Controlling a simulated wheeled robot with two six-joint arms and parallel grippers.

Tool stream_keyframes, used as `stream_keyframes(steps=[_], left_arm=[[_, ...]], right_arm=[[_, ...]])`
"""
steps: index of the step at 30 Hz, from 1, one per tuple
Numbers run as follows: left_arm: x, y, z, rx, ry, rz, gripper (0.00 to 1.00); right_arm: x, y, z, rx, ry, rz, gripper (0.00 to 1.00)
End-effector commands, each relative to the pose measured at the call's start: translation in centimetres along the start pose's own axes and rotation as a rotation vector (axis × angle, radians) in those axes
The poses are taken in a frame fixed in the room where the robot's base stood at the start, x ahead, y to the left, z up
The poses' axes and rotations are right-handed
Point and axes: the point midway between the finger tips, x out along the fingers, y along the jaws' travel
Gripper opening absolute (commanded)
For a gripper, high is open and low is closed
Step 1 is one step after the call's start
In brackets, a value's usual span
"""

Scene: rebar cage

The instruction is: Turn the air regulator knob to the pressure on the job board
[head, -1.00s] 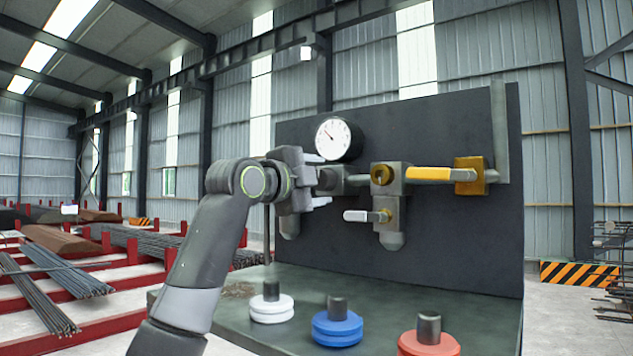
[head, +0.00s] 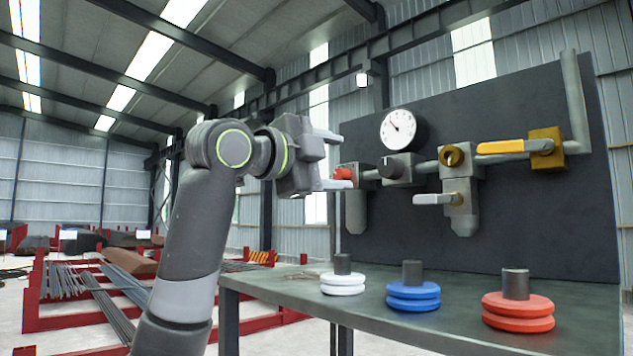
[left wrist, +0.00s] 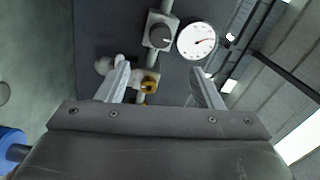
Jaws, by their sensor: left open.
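The pressure gauge (head: 397,130), round and white with a black rim, sits on the dark panel; its needle points to the upper left in the head view. Below it is a grey block with a black knob (head: 387,167), probably the regulator knob. In the left wrist view, the knob (left wrist: 160,35) shows a pale mark, beside the gauge (left wrist: 197,42). My left gripper (head: 342,161) is open and empty, left of the knob and apart from it. A red part (head: 342,173) shows beside its lower finger. No job board is readable. My right gripper is out of view.
Right of the knob are a brass knob (head: 452,156), a yellow lever (head: 500,146) and a silver lever (head: 435,198). White (head: 342,284), blue (head: 413,296) and red (head: 517,312) disc stacks stand on the bench (head: 450,334). Red racks (head: 65,322) lie left.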

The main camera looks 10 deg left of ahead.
Motion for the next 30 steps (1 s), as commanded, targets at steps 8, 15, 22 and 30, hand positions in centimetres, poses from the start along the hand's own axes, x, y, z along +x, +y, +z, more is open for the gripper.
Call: stream_keyframes(steps=[8, 15, 22, 30], left_arm=[[-3.3, 0.1, 0.1, 0.0, -0.001, -0.001, 0.6], [-3.6, 0.0, 0.0, -0.001, 0.0, 0.001, 0.6], [-3.6, 0.0, 0.0, -0.001, 0.0, 0.001, 0.6], [-3.6, 0.0, 0.0, 0.0, 0.0, 0.001, 0.6]], right_arm=[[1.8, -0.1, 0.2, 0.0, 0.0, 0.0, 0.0], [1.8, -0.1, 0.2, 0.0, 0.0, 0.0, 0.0], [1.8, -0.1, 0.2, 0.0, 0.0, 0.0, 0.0], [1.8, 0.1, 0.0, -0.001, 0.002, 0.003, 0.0]])
